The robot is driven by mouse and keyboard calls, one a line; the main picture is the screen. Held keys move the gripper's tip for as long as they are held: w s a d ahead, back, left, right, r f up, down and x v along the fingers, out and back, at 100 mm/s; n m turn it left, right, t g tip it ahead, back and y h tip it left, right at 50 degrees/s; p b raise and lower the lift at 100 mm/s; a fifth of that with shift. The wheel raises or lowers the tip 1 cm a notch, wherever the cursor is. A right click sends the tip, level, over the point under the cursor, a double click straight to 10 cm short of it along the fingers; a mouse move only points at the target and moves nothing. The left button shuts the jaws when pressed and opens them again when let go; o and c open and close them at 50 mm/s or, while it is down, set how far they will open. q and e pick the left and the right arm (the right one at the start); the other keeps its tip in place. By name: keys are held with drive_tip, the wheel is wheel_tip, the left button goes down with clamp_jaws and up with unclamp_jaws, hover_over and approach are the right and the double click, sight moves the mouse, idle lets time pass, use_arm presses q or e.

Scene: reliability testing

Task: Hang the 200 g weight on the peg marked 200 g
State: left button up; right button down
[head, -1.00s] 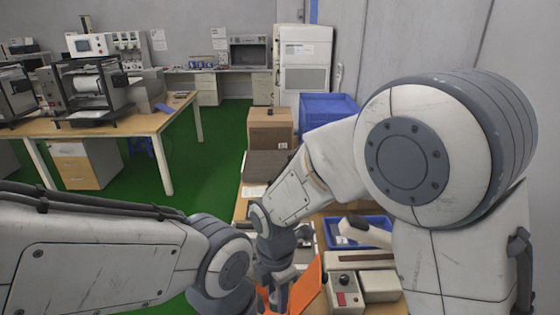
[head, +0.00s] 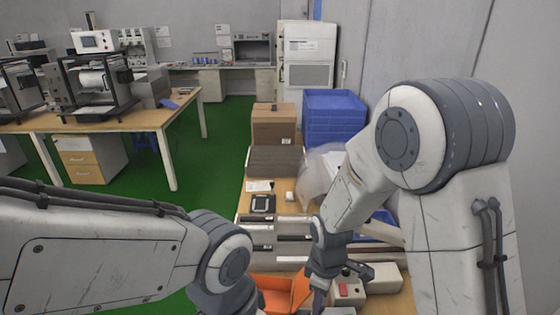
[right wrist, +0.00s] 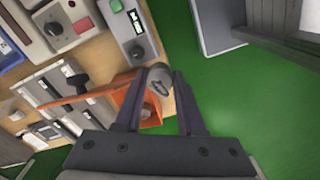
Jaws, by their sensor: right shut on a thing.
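My right gripper (right wrist: 160,73) is shut on a small grey metal weight (right wrist: 160,84), held between the fingertips in the right wrist view. No mark on the weight is readable. An orange bin (right wrist: 127,97) lies below and beyond the fingers, with another grey metal piece (right wrist: 148,110) in it. In the head view my right gripper (head: 318,300) is at the bottom edge, just right of the orange bin (head: 272,282); the weight cannot be made out there. My left arm enters from the left, but its gripper is out of frame. I cannot make out any peg marked 200 g.
Grey boxes with labels (head: 262,228) stand on the wooden table left of my right arm. A box with a red button (head: 347,289) stands near the gripper. A brown carton (head: 273,124) and blue crates (head: 333,117) are farther back. Green floor is open to the left.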

drive_tip(key=w+d+f+m+b, duration=0.2)
drive_tip(key=d+f+m+b, duration=0.1)
drive_tip(key=d+f+m, duration=0.6)
drive_tip(key=f+m, duration=0.1)
drive_tip(key=m, duration=0.2)
drive_tip(key=shift+d+m+b, duration=0.15)
drive_tip(key=shift+m+b, duration=0.15)
drive_tip(key=shift+b, duration=0.1)
drive_tip(key=shift+w, duration=0.1)
